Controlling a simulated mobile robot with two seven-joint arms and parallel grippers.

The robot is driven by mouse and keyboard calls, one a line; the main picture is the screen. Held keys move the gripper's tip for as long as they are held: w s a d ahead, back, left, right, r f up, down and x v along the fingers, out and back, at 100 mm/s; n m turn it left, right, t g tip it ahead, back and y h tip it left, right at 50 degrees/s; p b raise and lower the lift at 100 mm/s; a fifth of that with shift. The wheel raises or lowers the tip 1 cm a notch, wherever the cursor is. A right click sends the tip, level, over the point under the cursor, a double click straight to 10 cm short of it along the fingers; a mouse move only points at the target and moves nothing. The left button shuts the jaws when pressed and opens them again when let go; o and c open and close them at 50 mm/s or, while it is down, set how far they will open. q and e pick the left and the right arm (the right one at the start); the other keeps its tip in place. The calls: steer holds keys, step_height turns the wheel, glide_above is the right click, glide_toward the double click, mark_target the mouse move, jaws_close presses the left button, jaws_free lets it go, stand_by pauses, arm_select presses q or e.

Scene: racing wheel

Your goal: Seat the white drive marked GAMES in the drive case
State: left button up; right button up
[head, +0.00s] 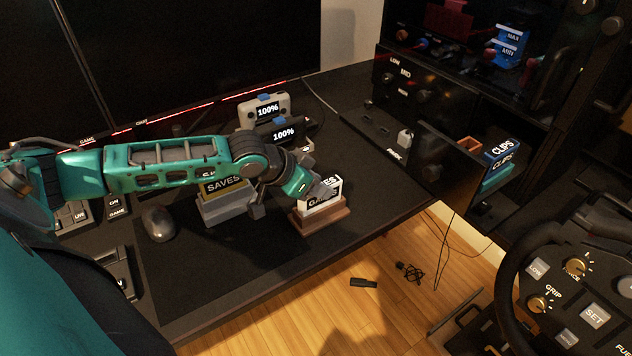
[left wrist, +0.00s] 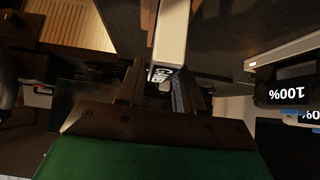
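The white drive marked GAMES (head: 331,205) stands upright on a brown wooden stand (head: 309,224) on the desk. In the left wrist view the white drive (left wrist: 172,38) reaches in between my finger ends, part of its lettering showing. My left gripper (head: 318,190) is at the drive and covers part of its face and lettering. The fingers lie close along both sides, but contact is unclear. At the right, a dark open box (head: 450,165) holds a blue drive marked CLIPS (head: 502,153) and an orange-brown compartment (head: 469,145); it may be the drive case. My right gripper is not visible.
A dark drive marked SAVES (head: 223,187) stands in a grey stand (head: 224,211) left of the GAMES drive. Two devices reading 100% (head: 268,111) stand behind. A mouse (head: 157,223) is at left. The steering wheel (head: 515,260) is front right. The desk's front middle is clear.

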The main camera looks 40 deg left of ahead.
arm_select(q)
steer(key=o, duration=0.4)
steer(key=shift+v, duration=1.1)
steer(key=shift+p+v, duration=1.15)
steer(key=shift+v, duration=4.2)
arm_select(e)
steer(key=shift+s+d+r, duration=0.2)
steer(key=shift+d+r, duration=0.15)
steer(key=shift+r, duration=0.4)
arm_select(q)
steer(key=d+f+t+h, duration=0.2)
steer(key=d+f+h, duration=0.1)
steer(key=d+f, duration=0.75)
steer(key=s+d+f+y, duration=0.1)
steer(key=s+d+f, duration=0.1)
steer(key=f, duration=0.1)
steer(key=s+d+f+n+y, duration=0.1)
steer(key=s+f, duration=0.2)
steer(key=s+d+f+y, duration=0.2)
steer(key=s+f, duration=0.1)
steer(key=shift+d+n+t, duration=0.3)
steer(key=shift+d, duration=0.05)
